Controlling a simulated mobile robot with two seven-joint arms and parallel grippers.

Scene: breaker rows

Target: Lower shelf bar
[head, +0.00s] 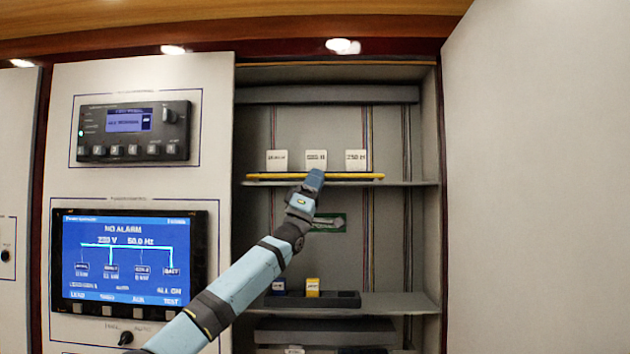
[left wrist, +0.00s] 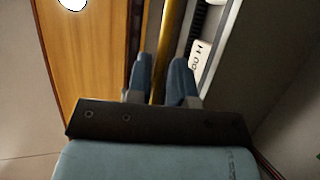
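The shelf bar is a long yellow bar (head: 350,177) lying level along the front of the upper shelf (head: 405,184), in front of three white breakers (head: 316,159). My left gripper (head: 316,178) reaches up from below to the middle of the bar. My right gripper is not in view.
A panel with a blue screen (head: 130,260) stands left of the cabinet. A plain pale wall (head: 540,180) closes the right side.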

